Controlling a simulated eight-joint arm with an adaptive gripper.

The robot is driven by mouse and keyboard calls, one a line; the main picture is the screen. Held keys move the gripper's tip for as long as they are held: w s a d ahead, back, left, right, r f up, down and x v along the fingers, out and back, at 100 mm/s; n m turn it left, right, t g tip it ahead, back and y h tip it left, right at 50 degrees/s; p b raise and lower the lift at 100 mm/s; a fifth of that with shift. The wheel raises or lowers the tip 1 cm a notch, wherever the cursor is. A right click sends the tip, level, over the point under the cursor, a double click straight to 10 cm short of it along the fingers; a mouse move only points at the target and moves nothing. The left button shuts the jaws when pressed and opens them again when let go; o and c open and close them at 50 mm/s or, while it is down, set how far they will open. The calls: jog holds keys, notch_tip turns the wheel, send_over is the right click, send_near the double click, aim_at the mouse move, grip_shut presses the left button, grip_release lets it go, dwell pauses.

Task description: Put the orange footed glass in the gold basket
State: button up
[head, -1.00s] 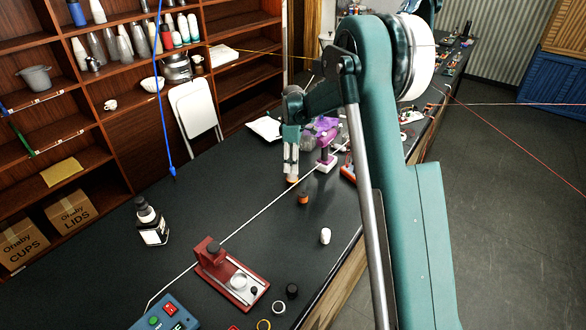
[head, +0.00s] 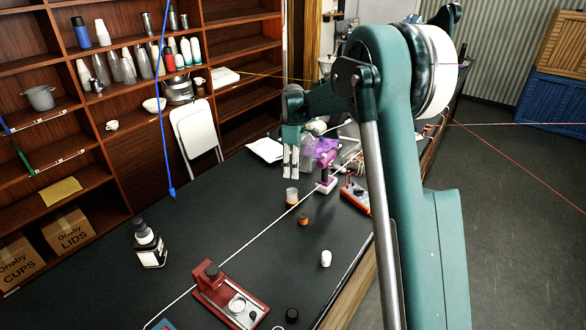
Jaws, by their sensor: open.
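A small clear glass with an orange-brown lower part (head: 292,198), which looks like the orange footed glass, stands upright on the dark counter. My gripper (head: 291,174) is open and empty. Its pale fingers point down and show just above and behind the glass in the picture, with a small gap between. I cannot tell their exact height or depth. I cannot make out the gold basket.
An orange and dark cap-like piece (head: 303,219) and a white piece (head: 326,258) stand in front. A purple and white device (head: 325,165) and an orange meter (head: 355,197) are to the right.

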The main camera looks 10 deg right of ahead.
dwell(0.4)
jog(key=s+d+r+m+t, duration=0.2)
jog(key=s+r+m, duration=0.1)
jog(key=s+r, duration=0.8)
jog(key=s+d+r+m+t, duration=0.15)
jog(key=s+r+m, duration=0.4)
jog(key=s, duration=0.95)
jog(key=s+d+f+m+t, duration=0.1)
jog(key=s+f+m+t, duration=0.1)
jog(key=s, duration=1.1)
jog(key=s+d+f+m+t, duration=0.1)
jog(key=s+f+m, duration=0.1)
jog(key=s, duration=1.2)
jog(key=shift+m+t, duration=0.35)
jog(key=shift+m, duration=0.2)
